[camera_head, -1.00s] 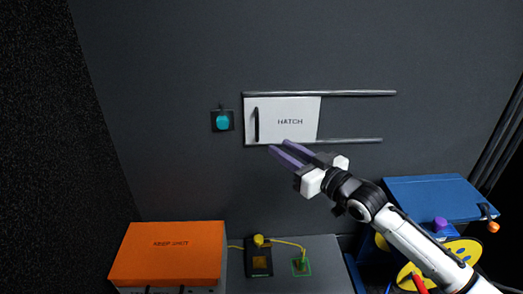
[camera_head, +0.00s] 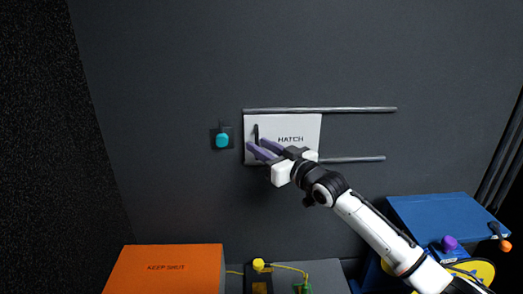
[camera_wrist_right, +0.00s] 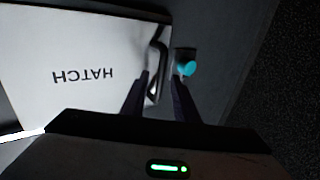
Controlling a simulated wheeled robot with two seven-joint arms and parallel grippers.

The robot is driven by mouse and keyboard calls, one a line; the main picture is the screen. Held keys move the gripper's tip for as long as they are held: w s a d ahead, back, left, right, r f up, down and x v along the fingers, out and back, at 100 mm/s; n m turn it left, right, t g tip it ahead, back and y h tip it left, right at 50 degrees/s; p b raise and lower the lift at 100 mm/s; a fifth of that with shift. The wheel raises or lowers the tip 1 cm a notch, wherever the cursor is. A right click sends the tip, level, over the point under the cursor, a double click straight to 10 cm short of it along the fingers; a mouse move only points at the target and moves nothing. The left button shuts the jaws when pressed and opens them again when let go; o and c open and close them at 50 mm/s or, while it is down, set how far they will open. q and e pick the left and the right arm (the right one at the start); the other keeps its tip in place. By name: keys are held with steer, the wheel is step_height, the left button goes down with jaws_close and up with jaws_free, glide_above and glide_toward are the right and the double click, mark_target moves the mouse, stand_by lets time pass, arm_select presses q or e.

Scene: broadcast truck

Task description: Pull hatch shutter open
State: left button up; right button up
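The white hatch shutter (camera_head: 285,127), marked HATCH, sits at the left end of two horizontal rails on the dark wall. Its dark upright handle (camera_head: 256,132) is near its left edge. My right gripper (camera_head: 256,145) is open, its purple fingers in front of the handle's lower part. In the right wrist view, the handle (camera_wrist_right: 159,62) appears between and just beyond the fingertips (camera_wrist_right: 160,77); I cannot tell whether they touch it. My left gripper is not in view.
A teal button (camera_head: 222,141) is on the wall left of the shutter. The upper rail (camera_head: 360,109) and lower rail (camera_head: 355,159) run right over bare wall. Below are an orange KEEP SHUT lid (camera_head: 165,268) and a blue lid (camera_head: 440,219).

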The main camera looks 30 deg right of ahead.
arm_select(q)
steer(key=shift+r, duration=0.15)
arm_select(e)
jaws_close()
